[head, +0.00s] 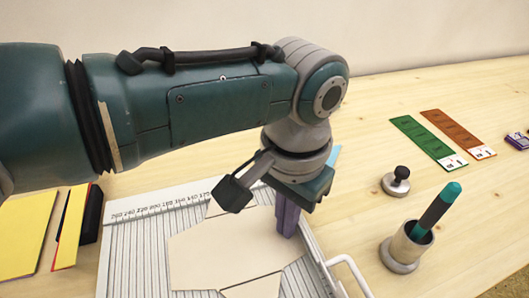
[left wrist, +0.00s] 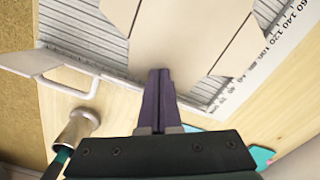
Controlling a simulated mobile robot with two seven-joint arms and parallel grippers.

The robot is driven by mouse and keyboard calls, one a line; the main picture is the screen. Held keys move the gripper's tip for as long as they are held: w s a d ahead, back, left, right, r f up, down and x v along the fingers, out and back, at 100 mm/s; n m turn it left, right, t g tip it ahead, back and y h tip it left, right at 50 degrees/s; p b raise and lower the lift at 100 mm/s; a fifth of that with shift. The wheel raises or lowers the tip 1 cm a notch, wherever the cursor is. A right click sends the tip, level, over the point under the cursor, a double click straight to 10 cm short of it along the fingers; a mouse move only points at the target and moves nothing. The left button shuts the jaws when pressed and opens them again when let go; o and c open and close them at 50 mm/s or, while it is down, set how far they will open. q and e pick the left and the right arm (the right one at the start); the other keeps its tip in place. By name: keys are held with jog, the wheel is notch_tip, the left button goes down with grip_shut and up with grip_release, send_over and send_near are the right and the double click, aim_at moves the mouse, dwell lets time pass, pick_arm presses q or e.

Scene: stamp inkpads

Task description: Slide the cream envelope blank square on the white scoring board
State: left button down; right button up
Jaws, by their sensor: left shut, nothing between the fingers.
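The cream envelope blank (head: 225,255) lies flat on the white scoring board (head: 132,255); its flaps show as angled edges. In the left wrist view the blank (left wrist: 185,35) covers much of the grooved board (left wrist: 70,45). I cannot tell exactly how square it sits. My left gripper (head: 287,222) points down at the blank's right edge, its purple fingers shut with nothing between them. In the left wrist view the fingertips (left wrist: 160,74) meet the blank's edge; whether they touch is unclear. My arm hides part of the board's far side. My right gripper is not in view.
A wire handle (head: 345,266) sticks out from the board's right. A cup (head: 403,248) with a teal-tipped tool and a black-knobbed stamp (head: 397,181) stand to the right. Green (head: 428,138) and orange (head: 458,133) strips lie behind. Yellow sheets (head: 28,232) lie left.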

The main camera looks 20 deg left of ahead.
pick_arm(q)
jog(key=shift+s+d, duration=0.1)
jog(key=shift+d, duration=0.2)
jog(key=shift+d, duration=0.1)
dwell(0.5)
jog(key=shift+r, duration=0.1)
jog(key=shift+d+r+p, duration=0.1)
jog(key=shift+r+p, duration=0.4)
jog(key=shift+p, duration=0.25)
notch_tip(320, 180, up, 2)
jog(key=shift+r+p, duration=0.15)
jog(key=shift+p, duration=1.05)
jog(key=shift+d+r+p, duration=0.1)
jog(key=shift+r+p, duration=0.65)
notch_tip(320, 180, up, 2)
jog(key=shift+p, duration=1.15)
